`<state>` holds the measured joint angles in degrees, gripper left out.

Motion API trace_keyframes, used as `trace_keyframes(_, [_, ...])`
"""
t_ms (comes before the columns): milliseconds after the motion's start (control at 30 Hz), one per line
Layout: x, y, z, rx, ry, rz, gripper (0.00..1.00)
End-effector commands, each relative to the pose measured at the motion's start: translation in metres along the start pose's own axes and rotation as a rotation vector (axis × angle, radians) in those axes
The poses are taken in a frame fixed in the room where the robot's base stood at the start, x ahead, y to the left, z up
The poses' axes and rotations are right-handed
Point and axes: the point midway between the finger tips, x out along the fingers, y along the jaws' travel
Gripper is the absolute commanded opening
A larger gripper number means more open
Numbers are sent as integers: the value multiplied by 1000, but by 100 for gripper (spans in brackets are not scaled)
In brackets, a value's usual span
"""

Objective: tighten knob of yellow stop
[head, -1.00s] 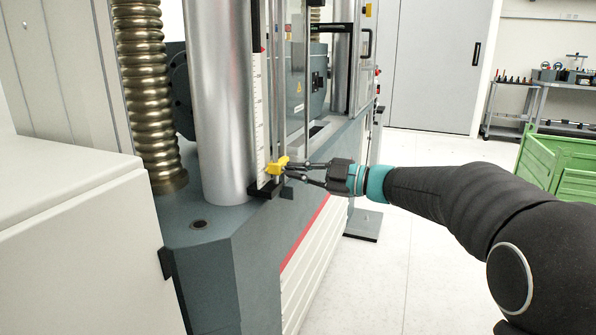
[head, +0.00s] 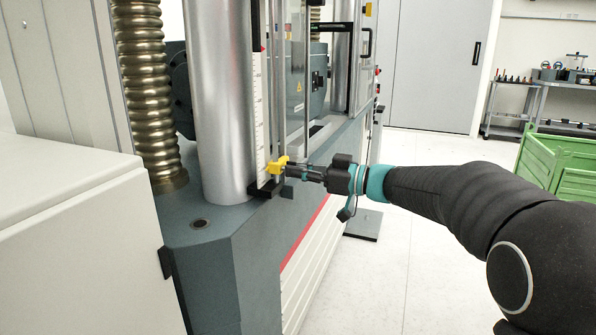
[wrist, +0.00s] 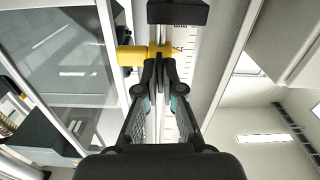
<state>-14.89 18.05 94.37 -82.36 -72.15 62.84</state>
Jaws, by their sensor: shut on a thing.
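The yellow stop (head: 277,166) sits low on a vertical rod beside a white scale (head: 261,120) at the front of the testing machine. It also shows in the wrist view (wrist: 128,56), just past my fingertips. My gripper (head: 294,170) comes in level from the right, with its fingers at the stop. In the wrist view the fingertips (wrist: 165,70) are close together at the yellow part. They are shut on the stop's knob, which the fingers mostly hide.
A silver column (head: 223,100) and a brass-coloured threaded spindle (head: 148,95) stand left of the stop. A black block (head: 266,190) lies just below it. A clear panel stands behind the rod. The floor (head: 420,260) to the right is open, with a green crate (head: 555,165) beyond.

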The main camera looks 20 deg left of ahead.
Motion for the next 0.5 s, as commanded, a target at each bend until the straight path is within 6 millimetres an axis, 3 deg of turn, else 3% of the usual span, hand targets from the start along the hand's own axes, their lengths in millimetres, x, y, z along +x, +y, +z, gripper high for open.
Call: trace_keyframes(500, [0,0,0,79,0,1,0])
